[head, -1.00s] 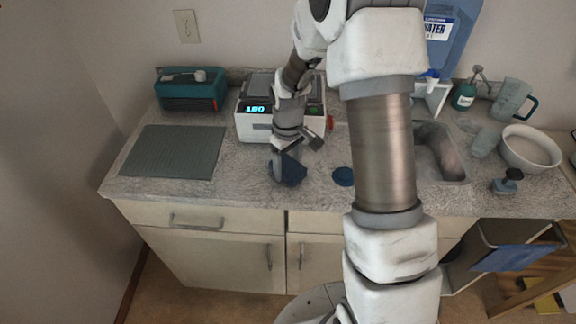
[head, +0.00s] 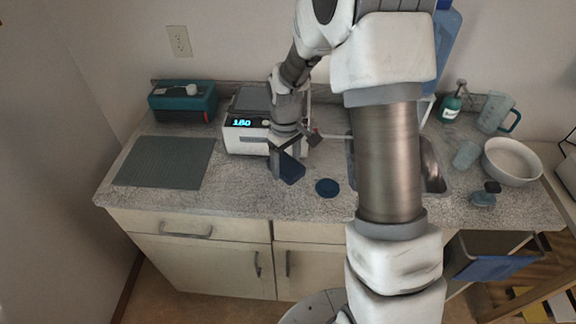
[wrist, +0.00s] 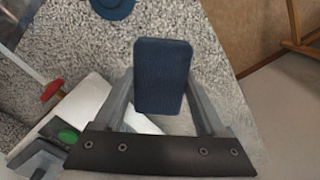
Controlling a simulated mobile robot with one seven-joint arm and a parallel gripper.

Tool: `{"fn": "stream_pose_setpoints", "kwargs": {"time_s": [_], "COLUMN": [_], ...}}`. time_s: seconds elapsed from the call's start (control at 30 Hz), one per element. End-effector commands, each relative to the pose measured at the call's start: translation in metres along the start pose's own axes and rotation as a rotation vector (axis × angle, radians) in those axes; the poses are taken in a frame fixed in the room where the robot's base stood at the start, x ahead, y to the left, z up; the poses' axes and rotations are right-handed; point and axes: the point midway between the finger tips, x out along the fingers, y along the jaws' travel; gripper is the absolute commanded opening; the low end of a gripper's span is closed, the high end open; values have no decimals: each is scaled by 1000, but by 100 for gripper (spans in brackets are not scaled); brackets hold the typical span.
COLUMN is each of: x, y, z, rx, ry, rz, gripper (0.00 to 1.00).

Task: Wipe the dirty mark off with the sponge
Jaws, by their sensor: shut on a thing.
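My gripper (head: 287,152) is shut on a dark blue rectangular sponge (head: 292,169) over the counter, right in front of the white device. In the wrist view the sponge (wrist: 162,75) stands out between the two fingers of my gripper (wrist: 165,95), with speckled counter behind it. I cannot tell whether the sponge touches the counter. I cannot make out a dirty mark for certain in either view. A dark blue round piece (head: 327,187) lies on the counter just right of the sponge; it also shows at the wrist view's top edge (wrist: 112,8).
The white device (head: 240,144) with a lit display stands close behind my gripper. A grey ribbed mat (head: 165,162) and a teal box (head: 183,102) are at the left. A sink (head: 432,168), a white bowl (head: 511,163) and a cup (head: 466,155) are at the right.

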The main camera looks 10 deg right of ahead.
Motion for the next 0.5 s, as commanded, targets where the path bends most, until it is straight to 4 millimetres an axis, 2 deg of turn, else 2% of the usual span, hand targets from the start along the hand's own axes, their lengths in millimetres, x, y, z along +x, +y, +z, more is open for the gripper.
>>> {"fn": "stream_pose_setpoints", "kwargs": {"time_s": [0.03, 0.2, 0.5], "x": [-8, -19, -22], "y": [0, -2, -2], "z": [-1, -3, -4], "rx": [0, 0, 0], "ry": [1, 2, 2], "rz": [0, 1, 1], "gripper": [0, 0, 0]}}
